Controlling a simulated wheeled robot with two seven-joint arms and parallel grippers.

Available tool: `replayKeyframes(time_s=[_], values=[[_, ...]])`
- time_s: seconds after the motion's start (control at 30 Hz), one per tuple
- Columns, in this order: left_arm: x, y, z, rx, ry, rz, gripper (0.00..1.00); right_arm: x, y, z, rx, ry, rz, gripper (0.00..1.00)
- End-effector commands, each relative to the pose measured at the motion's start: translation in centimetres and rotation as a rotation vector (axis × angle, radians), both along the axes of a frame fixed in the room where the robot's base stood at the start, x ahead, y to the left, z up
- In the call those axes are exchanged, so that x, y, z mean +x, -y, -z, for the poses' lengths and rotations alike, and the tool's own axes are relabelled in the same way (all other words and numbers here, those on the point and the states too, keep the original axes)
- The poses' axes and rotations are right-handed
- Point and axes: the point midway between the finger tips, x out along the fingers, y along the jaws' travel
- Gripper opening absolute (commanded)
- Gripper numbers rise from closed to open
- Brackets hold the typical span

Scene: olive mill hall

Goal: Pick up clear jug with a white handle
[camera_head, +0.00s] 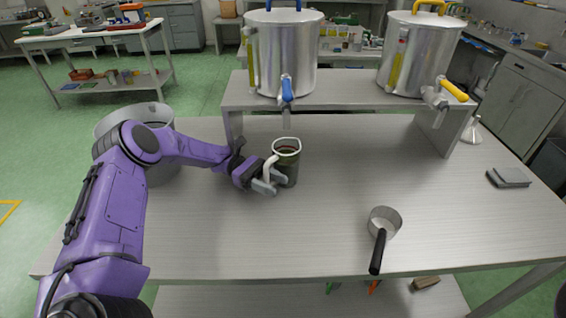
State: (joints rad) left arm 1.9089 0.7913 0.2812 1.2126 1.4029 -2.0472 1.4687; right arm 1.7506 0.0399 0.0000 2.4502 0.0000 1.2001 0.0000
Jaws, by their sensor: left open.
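The clear jug (288,160) stands upright on the metal table, below the raised shelf. It looks dark green inside, with a pale rim, and its white handle (268,167) is on its left side. My left gripper (274,184) is open at the jug's lower left, with its fingers close to the handle. I cannot tell whether the fingers touch the handle or are around it. The fingers hide part of the handle and the jug's lower side. My right gripper is not in view.
Two large steel pots with taps (284,55) (418,52) stand on the raised shelf (340,88). A small saucepan with a black handle (384,222) sits at the front right. A grey pad (510,177) lies at the right. A metal bucket (160,112) is behind my left arm. The table's middle right (370,170) is clear.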

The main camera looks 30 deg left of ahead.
Motion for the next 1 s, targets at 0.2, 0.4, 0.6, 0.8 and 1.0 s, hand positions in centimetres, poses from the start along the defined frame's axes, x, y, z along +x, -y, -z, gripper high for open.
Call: replayKeyframes(time_s=[0.2,0.4,0.6,0.8,1.0], values=[[0.0,0.0,0.2,0.0,0.0,-0.001,0.39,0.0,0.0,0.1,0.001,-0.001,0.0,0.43],[0.0,0.1,0.1,0.0,0.0,-0.001,0.0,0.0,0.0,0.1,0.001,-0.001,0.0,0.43],[0.1,0.1,0.0,-0.001,0.002,-0.001,0.0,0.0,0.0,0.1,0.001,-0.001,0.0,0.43],[0.1,0.0,-0.2,-0.001,0.003,-0.002,0.0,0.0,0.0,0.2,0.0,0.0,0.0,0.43],[0.1,0.0,-1.3,-0.002,0.004,-0.003,0.0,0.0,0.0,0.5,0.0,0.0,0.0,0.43]])
